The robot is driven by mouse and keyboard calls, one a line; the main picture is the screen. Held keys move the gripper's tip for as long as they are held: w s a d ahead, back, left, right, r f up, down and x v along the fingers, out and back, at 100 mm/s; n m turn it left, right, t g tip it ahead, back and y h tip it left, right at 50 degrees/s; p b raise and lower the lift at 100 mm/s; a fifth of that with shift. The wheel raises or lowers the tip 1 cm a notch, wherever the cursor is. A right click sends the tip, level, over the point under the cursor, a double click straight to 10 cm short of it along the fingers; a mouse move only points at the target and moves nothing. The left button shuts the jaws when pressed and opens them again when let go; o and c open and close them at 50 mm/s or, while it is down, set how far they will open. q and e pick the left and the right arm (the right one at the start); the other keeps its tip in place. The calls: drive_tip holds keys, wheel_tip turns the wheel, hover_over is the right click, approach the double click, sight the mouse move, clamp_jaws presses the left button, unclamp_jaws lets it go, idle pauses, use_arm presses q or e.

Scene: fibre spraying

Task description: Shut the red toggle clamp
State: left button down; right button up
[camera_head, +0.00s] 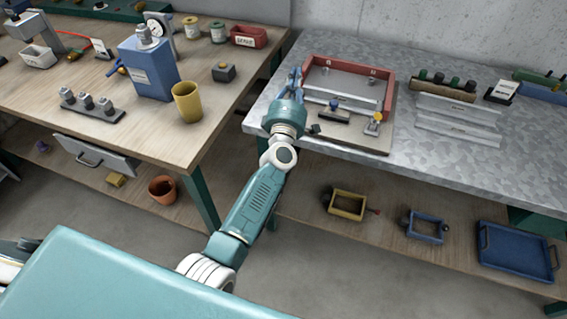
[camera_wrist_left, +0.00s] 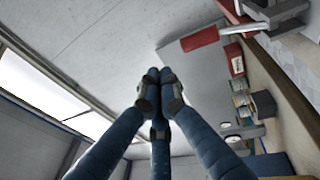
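My left gripper (camera_head: 294,76) is over the left edge of the metal-topped table, beside a red-walled fixture frame (camera_head: 388,92). Its dark blue fingers come together at their tips in the left wrist view (camera_wrist_left: 159,90), with nothing visible between them. I cannot make out a red toggle clamp for certain; my gripper and arm cover part of the frame's left side. At the frame's front are a small part with a blue top (camera_head: 334,104) and one with a yellow knob (camera_head: 377,117). My right gripper is not in view.
A wooden bench (camera_head: 150,150) at left bears a blue canister (camera_head: 148,72) and a yellow cup (camera_head: 187,101). Metal strips (camera_head: 458,127) and a knobbed rack (camera_head: 445,88) lie right of the frame. The metal table's front right is clear. A blue tray (camera_head: 515,252) is on the lower shelf.

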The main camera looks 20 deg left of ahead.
use_arm(q)
drive_tip(key=s+d+f+t+b, duration=0.1)
drive_tip(key=s+f+b, duration=0.45)
drive_tip(key=s, duration=0.45)
drive_tip(key=s+d+f+t+b, duration=0.1)
drive_tip(key=s+f+b, duration=0.45)
drive_tip(key=s, duration=0.45)
wheel_tip(320, 180, down, 7)
drive_tip(key=w+d+m+g+h+p, duration=0.1)
drive_tip(key=m+g+h, duration=0.1)
drive_tip(key=m, duration=0.2)
drive_tip(key=shift+w, duration=0.4)
drive_tip(key=shift+f, duration=0.1)
